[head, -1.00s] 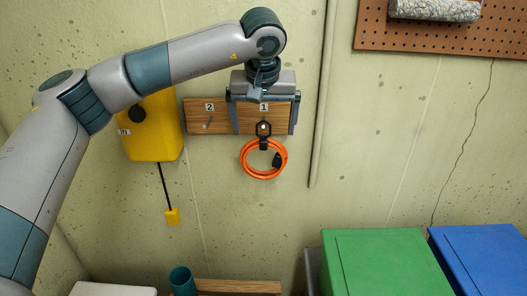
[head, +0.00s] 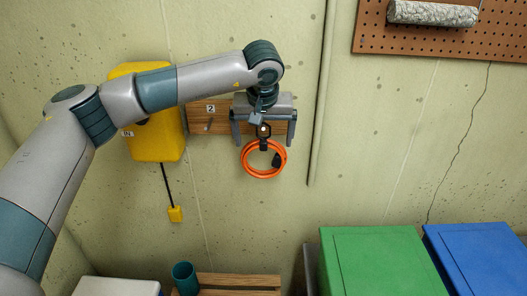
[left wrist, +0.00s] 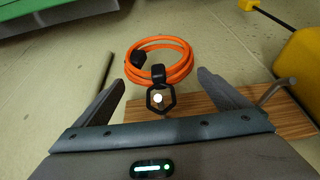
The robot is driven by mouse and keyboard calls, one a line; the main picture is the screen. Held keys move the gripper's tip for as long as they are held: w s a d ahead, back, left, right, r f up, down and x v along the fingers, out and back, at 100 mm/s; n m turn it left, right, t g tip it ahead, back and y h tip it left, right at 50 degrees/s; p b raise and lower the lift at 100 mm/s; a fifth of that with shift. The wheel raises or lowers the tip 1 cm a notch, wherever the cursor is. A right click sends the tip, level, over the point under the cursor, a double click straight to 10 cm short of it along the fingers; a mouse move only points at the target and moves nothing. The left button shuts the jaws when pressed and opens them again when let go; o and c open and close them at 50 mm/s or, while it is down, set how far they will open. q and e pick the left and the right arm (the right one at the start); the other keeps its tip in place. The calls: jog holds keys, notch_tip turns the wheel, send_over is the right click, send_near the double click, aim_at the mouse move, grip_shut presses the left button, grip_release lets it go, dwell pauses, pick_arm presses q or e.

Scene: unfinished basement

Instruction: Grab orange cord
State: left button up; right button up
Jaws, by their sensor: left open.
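The orange cord (head: 244,163) hangs coiled against the wall from a black strap with a hexagonal ring, on a peg of the wooden board (head: 198,118). It also shows in the left wrist view (left wrist: 178,44), with its black plug end on the coil. My left gripper (head: 263,142) is open in front of the board. Its fingers stand on either side of the hanging ring, just above the coil, and nothing is between them in a grip. In the left wrist view the fingers (left wrist: 160,92) flank the ring and strap. The board's label 1 is hidden behind the gripper. My right gripper is not in view.
A yellow box (head: 158,138) with a dangling cable is mounted left of the board. A second, empty peg sits under label 2. Below are a teal cup (head: 184,278), a wooden slatted surface (head: 238,281), and green (head: 375,262) and blue (head: 480,258) boxes.

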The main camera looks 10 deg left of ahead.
pick_arm(q)
jog(key=shift+w+f, duration=0.25)
jog(key=shift+f, duration=0.45)
jog(key=shift+c, duration=0.7)
grip_shut()
